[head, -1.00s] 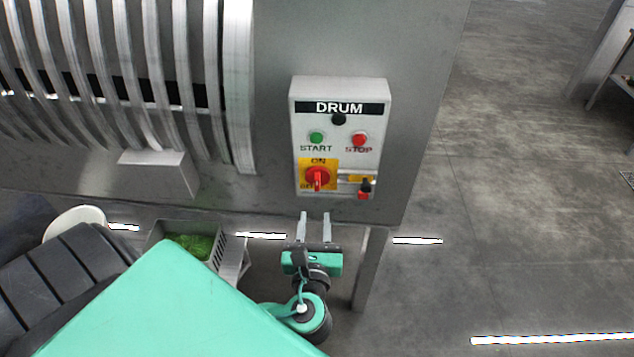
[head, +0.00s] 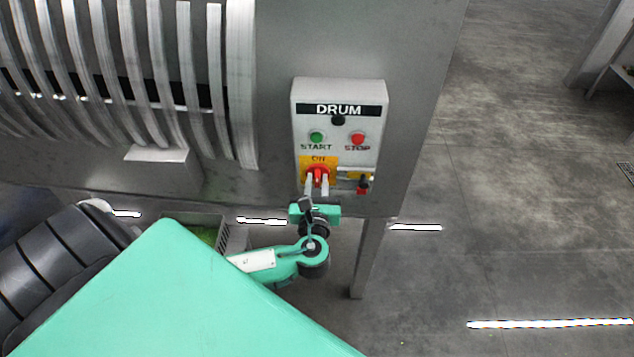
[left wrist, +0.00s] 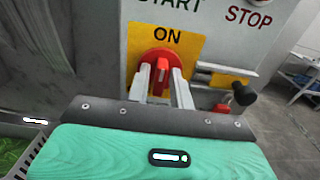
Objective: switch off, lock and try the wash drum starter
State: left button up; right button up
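The drum starter box (head: 367,95) is on the grey machine panel, with a green START button (head: 317,137) and a red STOP button (head: 358,139). Its red rotary switch (head: 318,170) sits on a yellow plate below ON; it also shows in the left wrist view (left wrist: 160,58). My left gripper (head: 317,185) is at the switch, its two fingers apart on either side of the red handle; I cannot tell whether they touch it. A red padlock (head: 363,187) with a black knob (left wrist: 244,93) is to the right of the switch. My right gripper is not in view.
The ribbed metal drum (head: 130,80) fills the upper left. A crate with greens (head: 208,234) is below the machine, left of my gripper. A machine leg (head: 370,255) stands right of my gripper. The floor at right is open.

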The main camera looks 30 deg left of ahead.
pick_arm(q)
grip_shut()
jog(key=n+b, duration=0.1)
jog(key=n, duration=0.1)
jog(key=n+b, duration=0.1)
jog(key=shift+f+n+b, duration=0.25)
jog(key=shift+n+b, duration=0.05)
jog(key=shift+n, duration=0.1)
jog(key=n+b, duration=0.3)
jog(key=n, duration=0.1)
jog(key=shift+s+a+n, duration=0.1)
jog(key=shift+n, duration=0.2)
jog(key=shift+n+b, duration=3.2)
jog(key=shift+n, duration=1.4)
